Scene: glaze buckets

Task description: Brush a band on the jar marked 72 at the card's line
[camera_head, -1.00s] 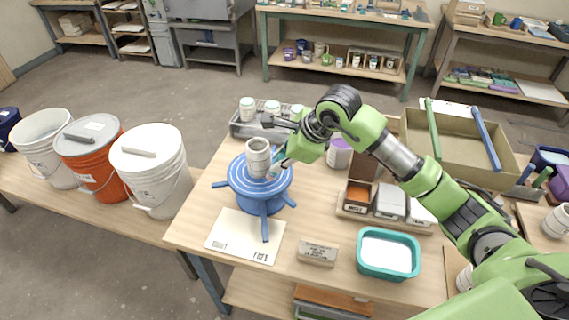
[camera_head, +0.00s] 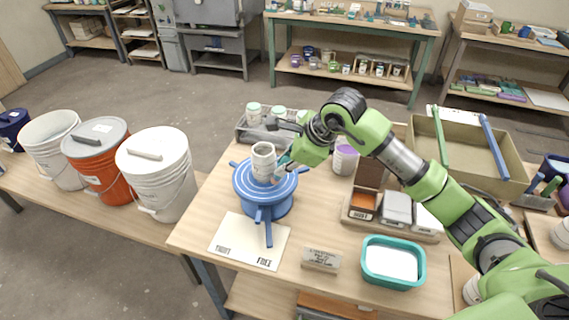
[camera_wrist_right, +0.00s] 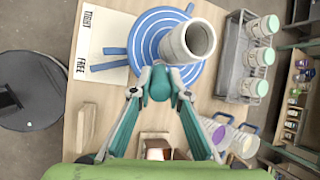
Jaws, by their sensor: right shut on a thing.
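A pale grey jar (camera_head: 263,158) stands upright on the blue banding wheel (camera_head: 243,185). It also shows in the wrist view (camera_wrist_right: 190,42), open mouth toward the camera; I cannot read a number on it. My right gripper (camera_head: 284,163) is at the jar's right side, and in the wrist view (camera_wrist_right: 160,88) its fingers are closed around a teal thing (camera_wrist_right: 160,80), probably the brush handle. The tip is hidden, so I cannot tell whether it touches the jar. A cream card (camera_head: 248,242) with "TIGHT" and "FREE" lies before the wheel. My left gripper is not in view.
A teal tub (camera_head: 391,262) and a small lettered block (camera_head: 321,260) stand at the table's front. A grey rack (camera_head: 243,129) of lidded jars is behind the wheel. Small bins (camera_head: 397,209) and a tan box (camera_head: 455,158) stand right. White and orange buckets (camera_head: 97,155) stand left.

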